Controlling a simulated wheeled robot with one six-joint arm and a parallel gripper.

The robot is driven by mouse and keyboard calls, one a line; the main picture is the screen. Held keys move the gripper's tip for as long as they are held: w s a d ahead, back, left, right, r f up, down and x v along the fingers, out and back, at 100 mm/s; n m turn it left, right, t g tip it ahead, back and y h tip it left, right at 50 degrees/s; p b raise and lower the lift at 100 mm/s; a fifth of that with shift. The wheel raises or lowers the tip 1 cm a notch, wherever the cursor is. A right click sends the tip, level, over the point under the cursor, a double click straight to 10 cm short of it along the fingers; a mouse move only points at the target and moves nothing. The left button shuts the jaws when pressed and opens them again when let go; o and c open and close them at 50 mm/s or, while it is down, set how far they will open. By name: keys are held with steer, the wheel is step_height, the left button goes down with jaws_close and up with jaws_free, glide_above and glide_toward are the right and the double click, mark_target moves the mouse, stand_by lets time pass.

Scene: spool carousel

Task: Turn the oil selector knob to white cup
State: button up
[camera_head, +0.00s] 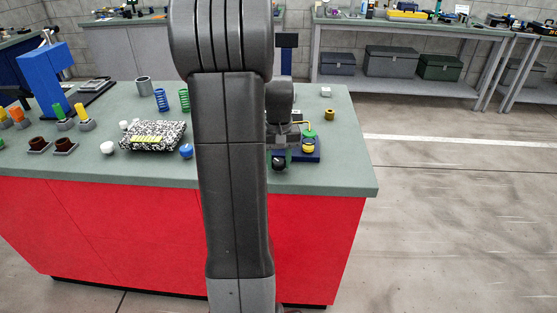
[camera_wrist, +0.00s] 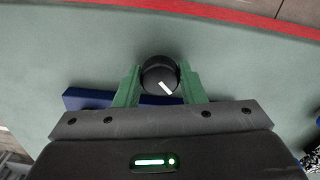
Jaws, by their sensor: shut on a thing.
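The black round knob (camera_wrist: 158,76) with a white pointer mark sits between the green fingers of my gripper (camera_wrist: 160,84) in the wrist view. The fingers are shut on it from both sides. Its white mark slants toward the picture's lower right. A blue base (camera_wrist: 88,98) lies partly hidden behind the fingers. In the head view the blue base (camera_head: 311,157) stands near the bench's front edge, bearing a yellow round part (camera_head: 309,147). A black round part (camera_head: 279,162) is at its front left, below my gripper. I cannot make out a white cup for certain.
The green bench top (camera_head: 345,170) is clear to the right of the blue base. A blue ball (camera_head: 186,151), a speckled block (camera_head: 152,135) and a white ball (camera_head: 107,147) lie to the left. My arm hides the middle.

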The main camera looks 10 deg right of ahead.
mark_target(278, 161)
steer(key=o, duration=1)
steer(key=shift+c, duration=0.2)
step_height(278, 161, up, 14)
steer(key=shift+p, duration=0.4)
steer(key=shift+f, duration=0.1)
step_height(278, 161, down, 14)
steer(key=shift+r+b, duration=0.1)
steer(key=shift+b, duration=0.35)
steer(key=shift+r, duration=0.1)
